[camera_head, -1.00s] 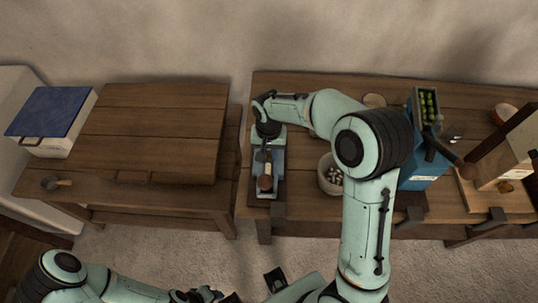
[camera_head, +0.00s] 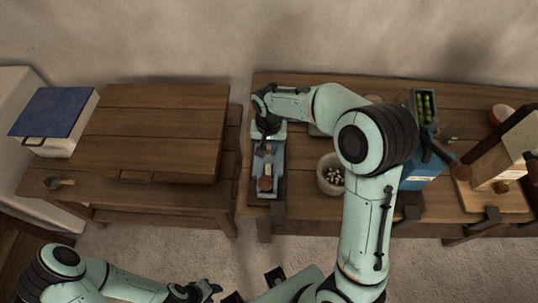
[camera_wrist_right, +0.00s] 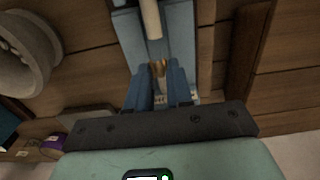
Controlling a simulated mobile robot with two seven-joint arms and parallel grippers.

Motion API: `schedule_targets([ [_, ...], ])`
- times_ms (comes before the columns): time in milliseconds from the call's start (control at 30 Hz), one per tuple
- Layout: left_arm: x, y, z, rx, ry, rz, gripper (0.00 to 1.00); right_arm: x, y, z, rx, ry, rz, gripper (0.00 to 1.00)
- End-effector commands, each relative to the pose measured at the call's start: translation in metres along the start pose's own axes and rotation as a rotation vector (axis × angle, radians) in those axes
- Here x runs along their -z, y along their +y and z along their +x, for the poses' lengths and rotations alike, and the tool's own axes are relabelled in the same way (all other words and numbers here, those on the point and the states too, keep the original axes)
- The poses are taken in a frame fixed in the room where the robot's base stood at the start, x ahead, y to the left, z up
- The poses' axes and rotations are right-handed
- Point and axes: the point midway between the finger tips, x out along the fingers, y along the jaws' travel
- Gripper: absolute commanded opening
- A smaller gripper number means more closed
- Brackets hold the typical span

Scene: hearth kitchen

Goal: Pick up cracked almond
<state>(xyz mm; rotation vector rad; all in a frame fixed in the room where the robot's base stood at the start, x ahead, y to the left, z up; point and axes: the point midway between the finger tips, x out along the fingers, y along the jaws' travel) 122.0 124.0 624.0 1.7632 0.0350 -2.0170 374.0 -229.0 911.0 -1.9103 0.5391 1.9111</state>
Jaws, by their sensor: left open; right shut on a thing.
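A small tan-brown piece, seemingly the cracked almond (camera_wrist_right: 159,68), shows between the fingertips of my right gripper (camera_wrist_right: 159,76) in the right wrist view. These fingers are shut on it, inside the channel of a blue-grey nutcracker (camera_wrist_right: 184,30). A pale rod of the cracker runs along the channel beyond the almond. In the head view the nutcracker (camera_head: 278,160) is at the left end of the right table, with my right gripper (camera_head: 264,146) at its back end. The almond cannot be made out there. My left gripper (camera_head: 212,289) is open and empty, low in front of the tables.
A round bowl of pale and dark nuts (camera_head: 331,177) stands right of the nutcracker. The left table (camera_head: 150,130) is mostly bare.

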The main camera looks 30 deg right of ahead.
Motion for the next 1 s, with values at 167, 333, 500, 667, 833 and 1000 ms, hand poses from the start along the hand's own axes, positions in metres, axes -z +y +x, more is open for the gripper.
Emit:
schedule_targets([
  [167,0.001,0.001,-0.001,0.000,0.001,0.000,0.43,0.000,0.000,-0.002,0.000,0.000,0.000,0.09],
  [333,0.004,0.005,-0.010,-0.002,0.007,0.002,0.43,0.001,-0.001,-0.014,0.001,0.002,0.000,0.09],
  [500,0.009,0.010,-0.019,-0.005,0.014,0.005,0.43,0.001,-0.001,-0.029,0.002,0.003,0.000,0.09],
  [667,0.014,0.015,-0.028,-0.007,0.021,0.007,0.43,0.001,-0.001,-0.041,0.002,0.002,0.000,0.09],
  [833,0.020,0.020,-0.036,-0.010,0.028,0.010,0.43,0.001,-0.001,-0.054,0.002,0.002,0.000,0.09],
  [1000,0.022,0.022,-0.040,-0.011,0.032,0.011,0.43,0.001,0.000,-0.061,0.001,0.001,0.000,0.09],
])
